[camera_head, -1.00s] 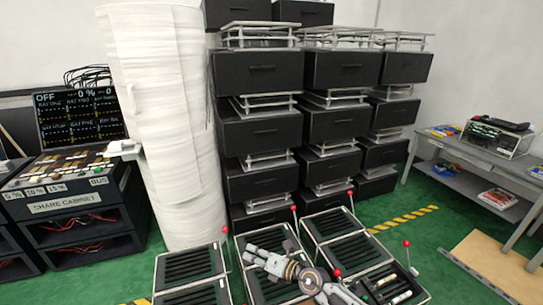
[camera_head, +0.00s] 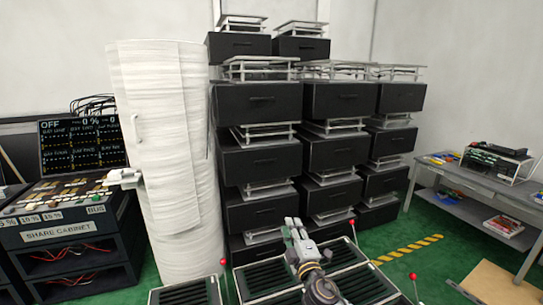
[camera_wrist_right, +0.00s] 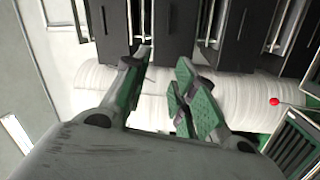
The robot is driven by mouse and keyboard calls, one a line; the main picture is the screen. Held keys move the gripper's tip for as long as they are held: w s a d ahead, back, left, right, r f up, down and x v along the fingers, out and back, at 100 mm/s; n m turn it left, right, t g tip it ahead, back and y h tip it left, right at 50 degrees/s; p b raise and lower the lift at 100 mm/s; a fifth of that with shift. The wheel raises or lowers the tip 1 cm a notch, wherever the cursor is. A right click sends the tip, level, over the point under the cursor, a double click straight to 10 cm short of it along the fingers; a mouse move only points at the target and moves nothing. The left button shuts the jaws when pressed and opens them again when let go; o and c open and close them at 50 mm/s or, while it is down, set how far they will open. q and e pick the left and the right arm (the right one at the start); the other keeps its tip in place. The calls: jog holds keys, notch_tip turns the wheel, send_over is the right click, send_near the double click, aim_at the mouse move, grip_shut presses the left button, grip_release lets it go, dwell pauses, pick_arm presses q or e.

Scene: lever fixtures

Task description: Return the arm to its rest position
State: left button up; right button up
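My right gripper (camera_head: 292,222) is at the bottom middle of the head view, fingers pointing up the picture toward the dark drawer stack. In the right wrist view, the right gripper (camera_wrist_right: 160,70) has its two green-padded fingers apart with nothing between them. The right arm reaches in over black slotted trays (camera_head: 262,277) in the head view. Levers with red knobs stand by these trays, such as one red knob (camera_head: 351,222) right of the gripper and another red knob (camera_head: 412,277) farther right. My left gripper is not in view.
A tall white wrapped column (camera_head: 160,150) stands left of the drawer stack (camera_head: 259,156). A control cabinet (camera_head: 60,232) is at the far left. A grey bench (camera_head: 480,184) stands at the right. Green floor with a yellow-black stripe (camera_head: 412,248) lies between.

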jog(key=s+d+f+m+g+h, duration=0.3)
jog(key=s+d+f+m+g, duration=0.15)
jog(key=f+m, duration=0.35)
pick_arm(q)
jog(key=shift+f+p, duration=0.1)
jog(key=shift+p, duration=0.45)
pick_arm(e)
jog(key=s+d+f+m+g, duration=0.1)
jog(key=s+f+m+g, duration=0.1)
jog(key=s+f, duration=0.5)
jog(key=s+d+f+m+g+y, duration=0.1)
jog(key=s+f+g, duration=0.3)
jog(key=s, duration=0.9)
jog(key=s+d+f+m+g, duration=0.1)
jog(key=s+f+m+g, duration=0.2)
jog(key=s+f, duration=0.7)
jog(key=shift+f+m+y, duration=0.2)
jog(key=shift+m+y, duration=0.2)
jog(key=shift+m, duration=0.2)
pick_arm(q)
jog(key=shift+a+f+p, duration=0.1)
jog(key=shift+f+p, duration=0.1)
jog(key=shift+p, duration=0.25)
pick_arm(e)
jog(key=shift+s+f+g, duration=0.1)
jog(key=shift+f+g, duration=0.1)
jog(key=shift+g, duration=0.05)
